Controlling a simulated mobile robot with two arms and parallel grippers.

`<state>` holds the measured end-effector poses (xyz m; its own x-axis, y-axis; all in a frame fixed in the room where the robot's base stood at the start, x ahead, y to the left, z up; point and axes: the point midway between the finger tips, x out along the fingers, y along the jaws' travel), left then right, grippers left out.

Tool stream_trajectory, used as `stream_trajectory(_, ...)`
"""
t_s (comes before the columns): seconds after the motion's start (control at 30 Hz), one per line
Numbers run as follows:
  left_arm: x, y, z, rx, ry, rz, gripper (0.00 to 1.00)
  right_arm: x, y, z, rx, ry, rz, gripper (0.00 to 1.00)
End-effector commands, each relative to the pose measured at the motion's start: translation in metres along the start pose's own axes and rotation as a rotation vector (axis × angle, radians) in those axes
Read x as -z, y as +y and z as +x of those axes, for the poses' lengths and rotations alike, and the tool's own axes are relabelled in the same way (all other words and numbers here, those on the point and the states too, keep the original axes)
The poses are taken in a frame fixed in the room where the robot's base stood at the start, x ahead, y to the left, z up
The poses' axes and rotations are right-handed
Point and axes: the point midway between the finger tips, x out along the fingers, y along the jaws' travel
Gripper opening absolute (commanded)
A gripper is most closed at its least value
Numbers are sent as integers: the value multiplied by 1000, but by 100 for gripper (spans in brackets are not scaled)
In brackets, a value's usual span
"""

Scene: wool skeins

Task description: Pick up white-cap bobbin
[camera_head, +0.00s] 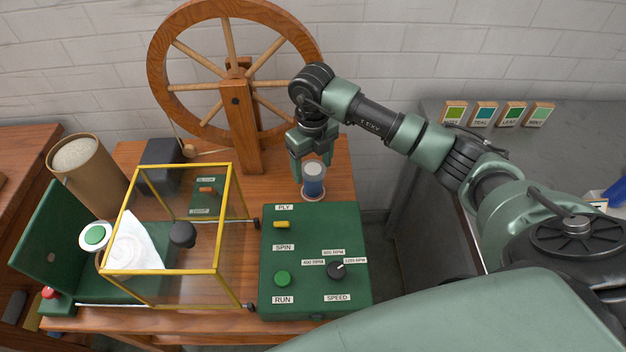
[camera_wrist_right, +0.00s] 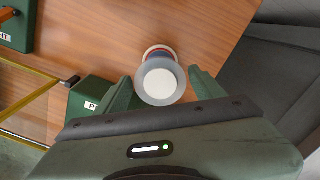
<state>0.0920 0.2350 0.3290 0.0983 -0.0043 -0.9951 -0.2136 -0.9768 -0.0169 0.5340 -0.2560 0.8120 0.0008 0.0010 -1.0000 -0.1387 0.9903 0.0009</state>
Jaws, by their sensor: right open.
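The white-cap bobbin (camera_head: 313,180), wound with blue, stands upright on the wooden table between the spinning wheel and the green control box. In the right wrist view the white cap of the bobbin (camera_wrist_right: 160,84) faces the camera, just ahead of the fingertips. My left gripper is not in view.
The green control box (camera_head: 315,240) stands in front of the bobbin. A yellow-framed clear guard (camera_head: 182,272) is at left. The wooden spinning wheel (camera_head: 160,60) stands behind. A grey counter (camera_head: 480,160) with several colour-labelled blocks is at right, past a gap.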

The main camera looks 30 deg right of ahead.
Motion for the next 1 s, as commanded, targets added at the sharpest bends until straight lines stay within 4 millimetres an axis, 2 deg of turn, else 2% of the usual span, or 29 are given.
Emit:
stream_trajectory(0.33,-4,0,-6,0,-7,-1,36,1,1,50,0,3,0,69)
stream_trajectory(0.47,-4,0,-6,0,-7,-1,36,1,0,59,0,2,0,69)
stream_trajectory(0.67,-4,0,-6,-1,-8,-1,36,0,0,59,1,1,0,69)
stream_trajectory(0.77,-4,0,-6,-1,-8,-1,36,0,0,59,1,1,0,44)
stream_trajectory(0.8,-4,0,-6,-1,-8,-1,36,0,0,59,1,1,0,32)
stream_trajectory(0.87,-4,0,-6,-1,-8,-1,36,0,0,59,1,1,0,18)
stream_trajectory(1.0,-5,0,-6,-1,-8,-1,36,0,0,59,1,0,0,18)
